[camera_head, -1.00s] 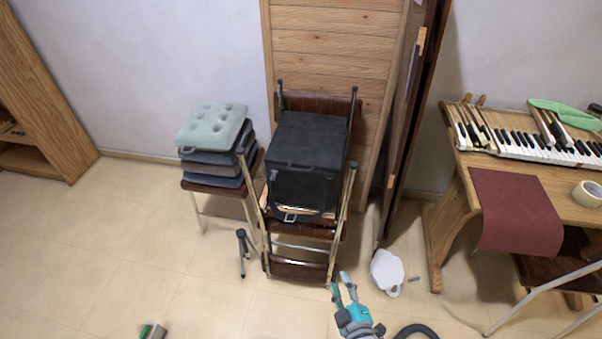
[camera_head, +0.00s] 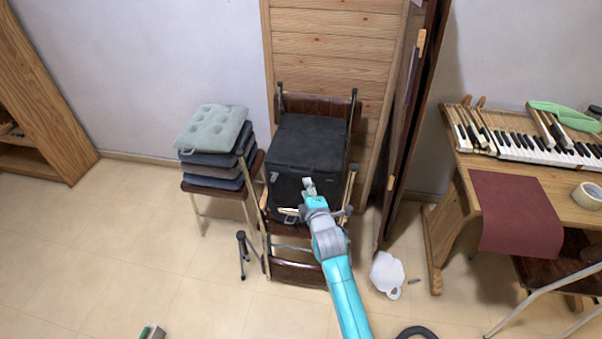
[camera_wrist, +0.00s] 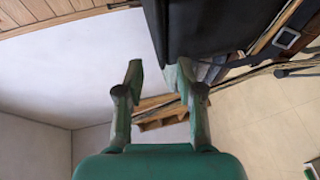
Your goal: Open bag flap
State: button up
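The black bag (camera_head: 308,140) stands upright on the seat of a brown folding chair, its top flap lying flat over it. In the wrist view the bag (camera_wrist: 215,22) is a dark shape at the upper right. My gripper (camera_head: 308,186) is in front of the bag's front face, at its right half, and hides part of it. In the wrist view my gripper (camera_wrist: 157,75) has its two green fingers apart with nothing between them. Its right fingertip is close to the bag's edge; I cannot tell whether they touch. A strap buckle (camera_wrist: 287,38) shows to the right.
A chair with stacked cushions (camera_head: 213,140) stands close to the left. A wooden panel (camera_head: 330,50) is behind the bag. A white item (camera_head: 386,272) lies on the floor at right, and a small tripod (camera_head: 243,255) stands at left. Floor at front left is mostly clear.

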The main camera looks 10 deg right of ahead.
aim_at(301, 173)
jog(key=x, duration=1)
jog(key=shift+s, duration=0.1)
jog(key=shift+c, duration=0.2)
grip_shut()
